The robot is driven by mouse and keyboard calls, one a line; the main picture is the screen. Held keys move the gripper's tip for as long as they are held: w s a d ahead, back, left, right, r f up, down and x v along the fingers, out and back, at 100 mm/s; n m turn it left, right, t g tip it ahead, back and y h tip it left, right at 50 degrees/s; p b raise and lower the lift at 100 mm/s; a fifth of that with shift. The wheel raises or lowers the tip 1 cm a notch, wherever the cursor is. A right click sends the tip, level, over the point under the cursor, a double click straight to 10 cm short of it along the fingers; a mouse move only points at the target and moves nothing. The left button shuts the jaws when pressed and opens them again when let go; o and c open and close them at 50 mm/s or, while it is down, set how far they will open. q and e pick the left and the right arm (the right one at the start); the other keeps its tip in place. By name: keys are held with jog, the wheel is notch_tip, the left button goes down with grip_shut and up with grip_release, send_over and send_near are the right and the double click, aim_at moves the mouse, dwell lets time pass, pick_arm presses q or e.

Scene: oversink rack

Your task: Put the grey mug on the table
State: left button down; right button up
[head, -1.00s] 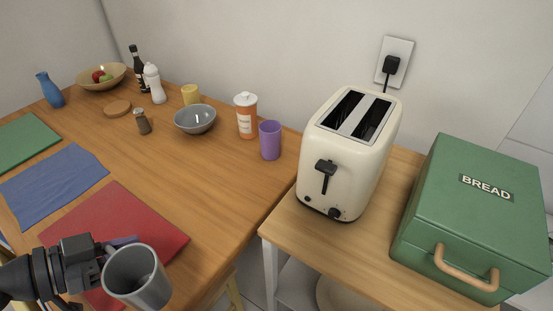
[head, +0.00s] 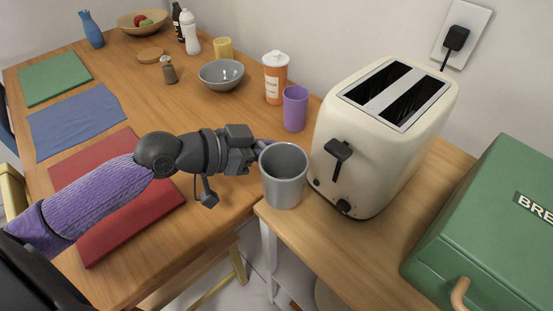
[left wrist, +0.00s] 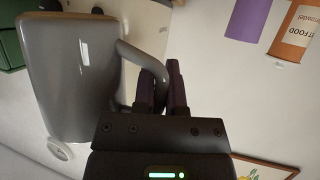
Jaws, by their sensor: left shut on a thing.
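The grey mug (head: 284,180) is held upright by my left gripper (head: 258,150), in front of the toaster and over the gap between the wooden table (head: 215,110) and the side counter in the head view. In the left wrist view the mug (left wrist: 70,75) fills the left side, and the fingers of my left gripper (left wrist: 162,88) are closed on its handle (left wrist: 150,60). The mug seems raised off any surface. My right gripper is not in view.
A cream toaster (head: 380,140) stands close right of the mug. A purple cup (head: 295,108), an orange canister (head: 276,78) and a grey bowl (head: 221,74) stand behind it on the table. Red (head: 100,165), blue (head: 78,120) and green (head: 55,77) mats lie left. A green bread box (head: 495,235) stands right.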

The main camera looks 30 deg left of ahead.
aim_at(276, 160)
pick_arm(q)
jog(key=shift+w+d, duration=0.5)
jog(key=shift+w, duration=0.15)
notch_tip(276, 160, down, 4)
jog(key=shift+r+b, duration=0.25)
jog(key=shift+b, duration=0.95)
jog(key=shift+f, duration=0.1)
jog(key=c, duration=0.7)
grip_release()
jog(key=shift+c, duration=0.2)
jog(key=shift+o, duration=0.3)
